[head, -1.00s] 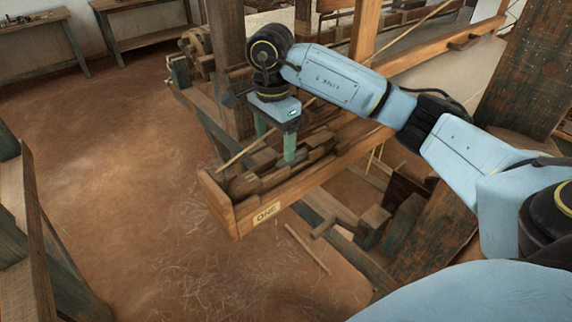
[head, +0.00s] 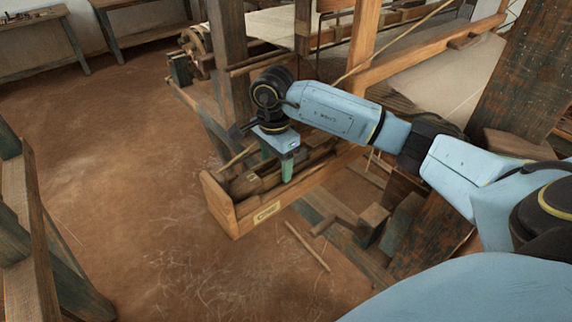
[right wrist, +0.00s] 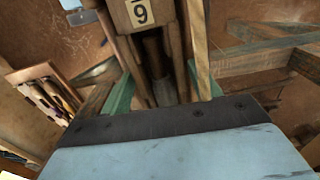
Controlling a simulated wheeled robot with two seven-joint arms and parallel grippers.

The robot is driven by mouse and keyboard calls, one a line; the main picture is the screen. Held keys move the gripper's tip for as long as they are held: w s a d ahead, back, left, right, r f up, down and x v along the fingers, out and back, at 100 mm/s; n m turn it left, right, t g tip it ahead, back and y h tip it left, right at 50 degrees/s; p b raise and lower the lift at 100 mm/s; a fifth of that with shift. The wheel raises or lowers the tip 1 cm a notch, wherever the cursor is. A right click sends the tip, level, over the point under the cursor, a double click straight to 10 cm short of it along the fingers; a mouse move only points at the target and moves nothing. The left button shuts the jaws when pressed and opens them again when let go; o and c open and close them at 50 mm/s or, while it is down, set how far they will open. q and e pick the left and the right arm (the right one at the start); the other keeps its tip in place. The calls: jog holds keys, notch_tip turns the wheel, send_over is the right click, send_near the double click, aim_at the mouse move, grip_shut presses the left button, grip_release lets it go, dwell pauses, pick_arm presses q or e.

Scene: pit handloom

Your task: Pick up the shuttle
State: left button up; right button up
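My right gripper (head: 277,167) points down into the wooden box (head: 222,203) at the end of the loom beam. Its two green fingers are spread apart, and they also show in the right wrist view (right wrist: 162,92). A dark, long piece with a greyish end, seemingly the shuttle (right wrist: 155,58), lies in the narrow wooden trough between the fingers. I see no finger clearly touching it. In the head view the arm and fingers partly hide the box's contents, so I cannot pick out the shuttle there for sure. My left gripper is not in view.
A block with a "9" label (right wrist: 140,12) is at the trough's far end. A tray of several slim pieces (right wrist: 45,92) shows at left. Loom posts (head: 228,60) stand close behind the arm. The earth floor (head: 120,150) at left is open.

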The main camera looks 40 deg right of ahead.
jog(key=shift+r, duration=0.1)
jog(key=c, duration=0.9)
jog(key=shift+o, duration=0.2)
notch_tip(320, 180, up, 10)
jog(key=b, duration=0.1)
